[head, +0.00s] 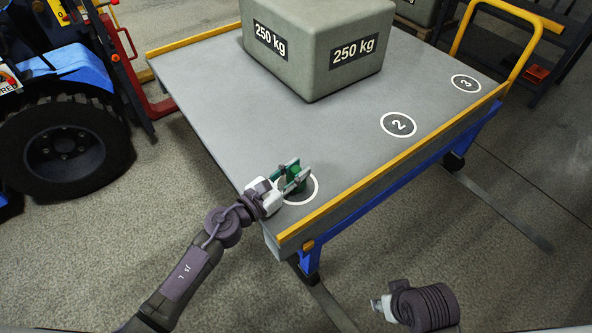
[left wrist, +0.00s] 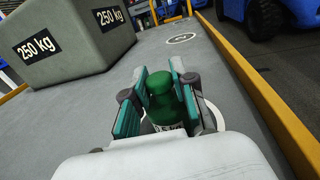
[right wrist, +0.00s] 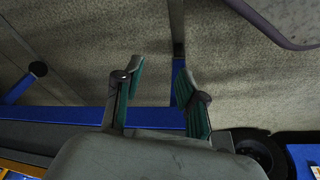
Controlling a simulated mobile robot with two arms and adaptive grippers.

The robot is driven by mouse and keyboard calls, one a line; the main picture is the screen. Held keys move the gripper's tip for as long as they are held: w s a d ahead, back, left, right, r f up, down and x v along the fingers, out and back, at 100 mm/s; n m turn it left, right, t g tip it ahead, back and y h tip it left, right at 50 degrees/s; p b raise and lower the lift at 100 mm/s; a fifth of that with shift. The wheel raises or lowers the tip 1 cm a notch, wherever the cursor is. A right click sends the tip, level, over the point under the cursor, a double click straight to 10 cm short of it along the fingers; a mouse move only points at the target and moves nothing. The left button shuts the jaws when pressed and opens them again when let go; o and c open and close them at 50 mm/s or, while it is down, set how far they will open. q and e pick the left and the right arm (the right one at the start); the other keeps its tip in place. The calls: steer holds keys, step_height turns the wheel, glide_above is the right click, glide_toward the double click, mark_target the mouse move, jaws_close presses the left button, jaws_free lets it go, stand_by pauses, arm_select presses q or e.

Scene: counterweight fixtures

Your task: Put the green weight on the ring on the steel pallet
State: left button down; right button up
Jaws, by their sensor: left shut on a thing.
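The green weight (left wrist: 163,100) is upright between the fingers of my left gripper (head: 291,174), which is shut on it. It shows only partly in the head view, behind the fingers. The weight is over the white ring (head: 315,190) at the near corner of the grey steel pallet (head: 225,115). Part of this ring also shows beside the fingers in the left wrist view (left wrist: 217,116). I cannot tell whether the weight's base touches the surface. My right gripper (head: 378,305) is off the pallet, low in the head view; its fingers (right wrist: 155,95) are apart with nothing between them.
A large grey 250 kg block (head: 318,45) stands at the back of the pallet. Rings marked 2 (head: 398,125) and 3 (head: 466,83) are bare. A yellow rail (head: 395,167) edges the right side. A blue vehicle (head: 65,130) stands at the left.

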mark_target(293, 175)
steer(key=shift+r, duration=0.1)
arm_select(q)
steer(key=c, duration=0.9)
jaws_free()
steer(key=shift+f, duration=0.1)
steer(key=shift+c, duration=0.2)
arm_select(e)
steer(key=shift+s+r, duration=0.1)
steer(key=shift+r, duration=0.25)
arm_select(q)
steer(key=shift+s+a, duration=0.35)
steer(key=v, duration=0.3)
steer(key=shift+s+a+f, duration=0.1)
steer(key=shift+s+a, duration=0.05)
steer(key=shift+s, duration=0.05)
steer(key=b+v, duration=0.1)
steer(key=v, duration=0.5)
steer(key=shift+s+a, duration=0.1)
steer(key=shift+s+a+r, duration=0.3)
steer(key=shift+s+a, duration=0.15)
arm_select(e)
steer(key=shift+v, duration=2.15)
